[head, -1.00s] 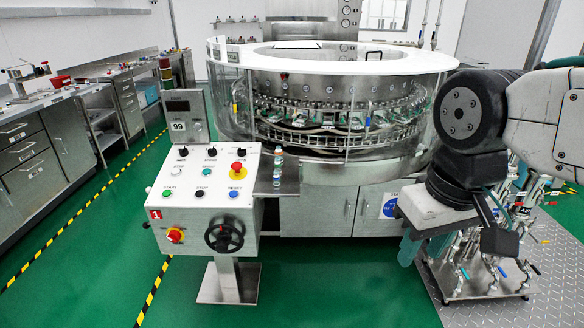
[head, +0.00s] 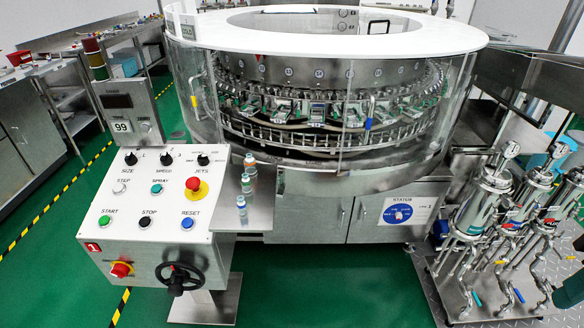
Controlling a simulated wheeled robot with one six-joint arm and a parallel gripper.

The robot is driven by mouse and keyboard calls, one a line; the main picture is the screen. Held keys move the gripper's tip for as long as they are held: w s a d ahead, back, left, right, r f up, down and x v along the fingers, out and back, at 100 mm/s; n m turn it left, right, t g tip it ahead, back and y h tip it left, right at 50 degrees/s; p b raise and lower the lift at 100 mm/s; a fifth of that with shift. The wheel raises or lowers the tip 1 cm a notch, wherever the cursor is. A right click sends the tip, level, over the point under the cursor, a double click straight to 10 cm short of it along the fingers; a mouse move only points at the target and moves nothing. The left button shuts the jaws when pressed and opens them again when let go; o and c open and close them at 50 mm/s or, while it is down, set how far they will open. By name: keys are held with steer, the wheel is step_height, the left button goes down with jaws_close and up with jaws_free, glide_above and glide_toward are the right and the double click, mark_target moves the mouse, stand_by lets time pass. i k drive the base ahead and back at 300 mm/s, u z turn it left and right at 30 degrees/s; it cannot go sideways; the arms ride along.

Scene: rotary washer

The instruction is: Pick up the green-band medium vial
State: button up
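Three small clear vials with whitish caps stand upright in a row on the steel side shelf (head: 258,212) beside the control panel. The front vial (head: 241,210) looks more bluish. They are too small to tell surely which is the green-band medium one. My gripper's fingers do not show. A teal piece at the lower right edge may be part of my arm. Nothing of mine touches the vials.
The control panel (head: 150,205) with a red stop knob (head: 196,188) stands close left of the vials. The rotary washer (head: 320,100) with its clear guard rises behind. A rack of metal fittings (head: 480,225) stands at right. Green floor (head: 310,285) is clear in front.

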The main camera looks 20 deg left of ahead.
mark_target(246, 182)
steer(key=z, duration=0.05)
steer(key=i, duration=0.7)
steer(key=u, duration=0.7)
steer(key=i, duration=0.6)
steer(key=u, duration=0.55)
